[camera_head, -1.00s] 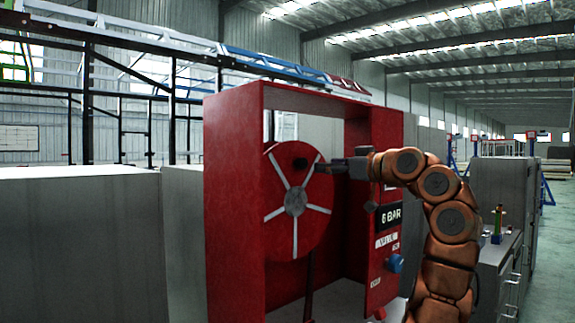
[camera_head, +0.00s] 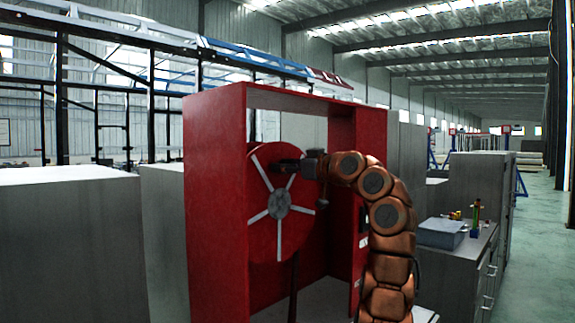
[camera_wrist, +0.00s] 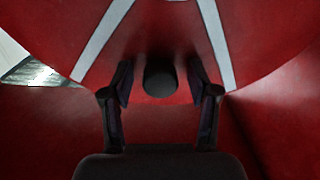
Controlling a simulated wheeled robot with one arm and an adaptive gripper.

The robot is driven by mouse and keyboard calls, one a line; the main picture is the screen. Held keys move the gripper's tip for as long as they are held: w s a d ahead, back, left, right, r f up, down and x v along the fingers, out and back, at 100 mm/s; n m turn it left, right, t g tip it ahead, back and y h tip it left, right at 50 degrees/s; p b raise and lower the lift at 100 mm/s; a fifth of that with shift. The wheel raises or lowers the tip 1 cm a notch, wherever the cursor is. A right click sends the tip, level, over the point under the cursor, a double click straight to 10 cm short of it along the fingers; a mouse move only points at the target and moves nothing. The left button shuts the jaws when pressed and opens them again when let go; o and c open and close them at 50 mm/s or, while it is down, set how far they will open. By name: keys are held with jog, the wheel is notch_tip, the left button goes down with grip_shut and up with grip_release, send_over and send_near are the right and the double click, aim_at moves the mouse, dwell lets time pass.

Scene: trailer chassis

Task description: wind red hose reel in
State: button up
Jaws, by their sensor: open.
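The red hose reel (camera_head: 268,222) is a red disc with white spokes and a grey hub, standing upright inside a red open-fronted cabinet (camera_head: 215,190). In the wrist view the reel face (camera_wrist: 165,30) fills the upper part, with two white spokes. A dark round crank knob (camera_wrist: 159,80) stands out from the reel's face. My gripper (camera_wrist: 160,95) is open, with one finger on each side of the knob; I cannot tell whether they touch it. In the head view my gripper (camera_head: 285,166) is at the upper part of the reel and hides the knob.
Grey cabinets (camera_head: 70,240) stand at the left. A grey workbench (camera_head: 465,250) with a blue-grey box (camera_head: 442,233) is at the right. The floor (camera_head: 530,240) is open at the far right. My arm hides part of the cabinet's right panel.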

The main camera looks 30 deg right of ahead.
grip_shut()
dwell(0.5)
